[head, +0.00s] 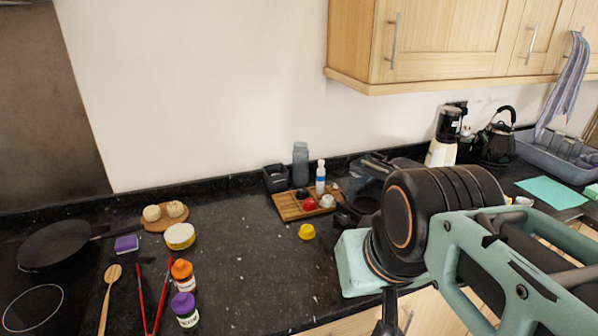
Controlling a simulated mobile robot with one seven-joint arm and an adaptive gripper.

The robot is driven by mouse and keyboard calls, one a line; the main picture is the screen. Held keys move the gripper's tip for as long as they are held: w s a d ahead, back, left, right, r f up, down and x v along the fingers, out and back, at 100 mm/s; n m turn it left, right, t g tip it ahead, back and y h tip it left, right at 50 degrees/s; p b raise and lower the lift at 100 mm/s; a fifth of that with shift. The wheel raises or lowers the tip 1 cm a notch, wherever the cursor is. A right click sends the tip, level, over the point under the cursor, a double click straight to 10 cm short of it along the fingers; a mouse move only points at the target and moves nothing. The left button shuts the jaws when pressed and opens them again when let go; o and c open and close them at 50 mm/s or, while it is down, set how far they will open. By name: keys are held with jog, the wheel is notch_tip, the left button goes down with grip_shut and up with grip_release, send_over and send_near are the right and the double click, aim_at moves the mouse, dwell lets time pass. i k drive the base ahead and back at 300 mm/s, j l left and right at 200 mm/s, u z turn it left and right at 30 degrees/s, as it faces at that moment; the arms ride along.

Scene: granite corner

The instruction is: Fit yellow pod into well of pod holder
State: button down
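The yellow pod (307,231) rests on the black granite counter, a little in front of a wooden board. The board (285,207), which looks like the pod holder, carries a red pod (309,204), a white pod (327,201) and a dark one (302,193). I cannot make out an empty well at this size. My gripper (388,314) shows only as a dark part at the bottom edge, below my arm, right of and nearer than the yellow pod. Its fingertips are cut off, so its opening and any contents are hidden.
Orange-topped (183,275) and purple-topped (186,309) jars, red tongs (153,300) and a pan (55,246) lie left. The counter's middle is clear.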

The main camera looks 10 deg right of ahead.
aim_at(361, 204)
jog(key=i+l+z, duration=0.2)
jog(key=z, duration=0.25)
jog(key=i+l+z, duration=0.25)
jog(key=z, duration=0.15)
jog(key=k+j+u, duration=0.1)
jog(key=u, duration=0.25)
jog(key=j+u, duration=0.35)
jog(key=l+z, duration=0.5)
jog(key=i+z, duration=0.15)
jog(key=z, duration=0.15)
